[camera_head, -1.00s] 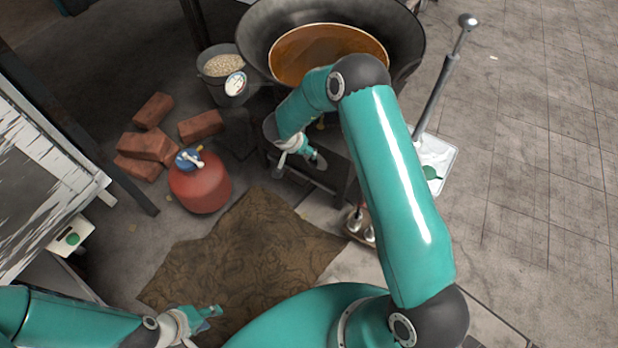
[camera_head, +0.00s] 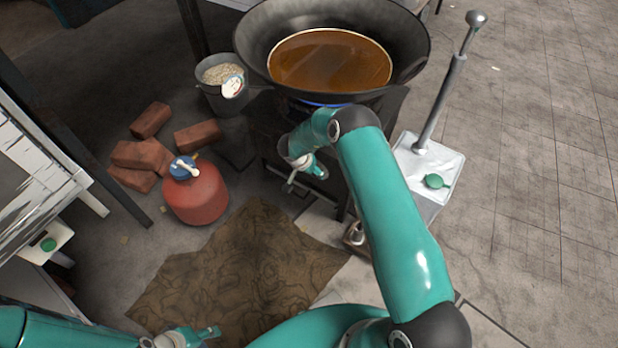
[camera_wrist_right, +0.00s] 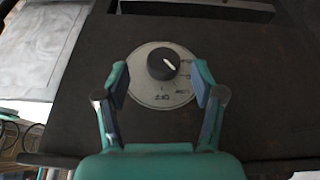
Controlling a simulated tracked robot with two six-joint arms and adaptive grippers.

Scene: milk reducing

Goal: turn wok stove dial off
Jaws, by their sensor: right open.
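The wok stove dial (camera_wrist_right: 163,65) is a black knob with a white pointer mark, on a round pale plate (camera_wrist_right: 150,93) with small labels; OFF seems to be at the bottom. The pointer mark sits at the knob's upper right. My right gripper (camera_wrist_right: 162,78) is open, its fingers on either side of the dial plate; I cannot tell whether they touch it. In the head view, my right gripper (camera_head: 310,170) is at the dark stove's (camera_head: 268,140) front, and the dial cannot be made out. My left gripper (camera_head: 198,335) is low in the head view, away from the stove.
A wok (camera_head: 410,50) with brown liquid sits on the stove, a blue flame (camera_head: 320,104) under it. A red canister (camera_head: 195,195), bricks (camera_head: 140,155) and a bucket (camera_head: 212,95) stand to the left. A brown cloth (camera_head: 235,275) lies in front.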

